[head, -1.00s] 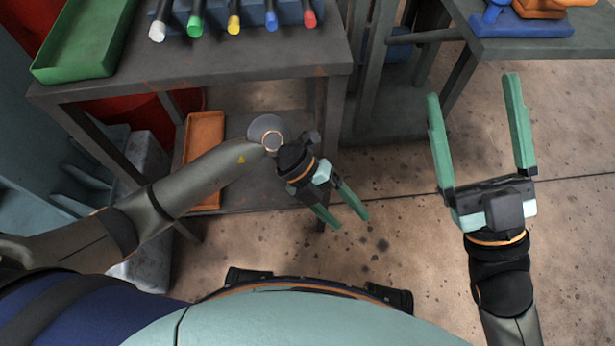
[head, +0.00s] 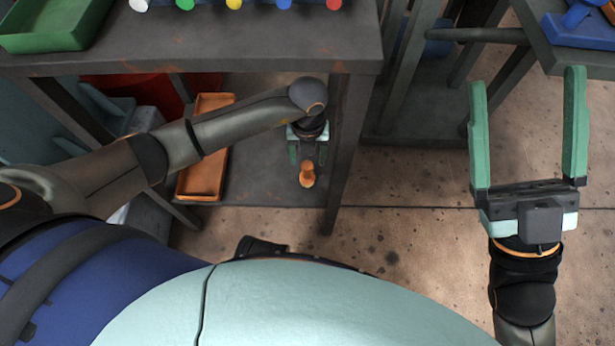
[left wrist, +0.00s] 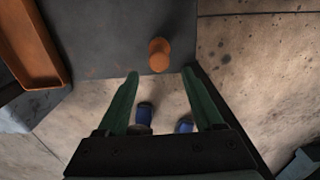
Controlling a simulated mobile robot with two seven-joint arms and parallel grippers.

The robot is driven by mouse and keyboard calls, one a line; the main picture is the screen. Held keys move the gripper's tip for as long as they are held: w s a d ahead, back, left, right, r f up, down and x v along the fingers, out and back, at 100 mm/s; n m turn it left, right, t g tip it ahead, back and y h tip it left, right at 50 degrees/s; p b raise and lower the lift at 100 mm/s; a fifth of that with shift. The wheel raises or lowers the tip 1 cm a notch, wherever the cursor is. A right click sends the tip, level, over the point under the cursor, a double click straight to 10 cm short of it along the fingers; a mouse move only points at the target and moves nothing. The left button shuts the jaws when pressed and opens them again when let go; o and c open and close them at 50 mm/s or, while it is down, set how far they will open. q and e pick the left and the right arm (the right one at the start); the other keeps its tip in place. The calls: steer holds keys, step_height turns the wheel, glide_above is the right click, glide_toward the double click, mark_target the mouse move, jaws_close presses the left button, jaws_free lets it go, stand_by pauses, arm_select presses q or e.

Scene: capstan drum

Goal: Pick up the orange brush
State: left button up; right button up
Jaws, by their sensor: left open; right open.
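The orange brush (head: 307,174) is on the lower shelf of the grey table, near the shelf's front edge. My left gripper (head: 308,152) is under the tabletop over that shelf, open and empty, its fingers pointing down around the brush's area. In the left wrist view the brush (left wrist: 158,56) shows as an orange round-ended shape just beyond the fingertips, roughly centred between the two green fingers (left wrist: 160,73). I cannot tell whether they touch it. My right gripper (head: 526,80) is open and empty, far to the right over the floor.
An orange tray (head: 205,178) lies on the lower shelf (head: 258,192), left of the brush. A table leg (head: 342,150) stands close to the right of my left gripper. The tabletop (head: 230,50) overhangs it. A green tray (head: 50,28) and coloured-ended items are on top.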

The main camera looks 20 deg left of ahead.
mark_target(307, 165)
arm_select(q)
steer(key=f+b, duration=0.1)
steer(key=f, duration=0.1)
steer(key=f+b, duration=0.1)
steer(key=f, duration=0.1)
steer(key=f+b, duration=0.1)
steer(key=f, duration=0.1)
steer(key=shift+w+a, duration=0.15)
steer(key=shift+w, duration=0.15)
steer(key=shift+r, duration=0.1)
steer(key=shift+c, duration=0.2)
jaws_close()
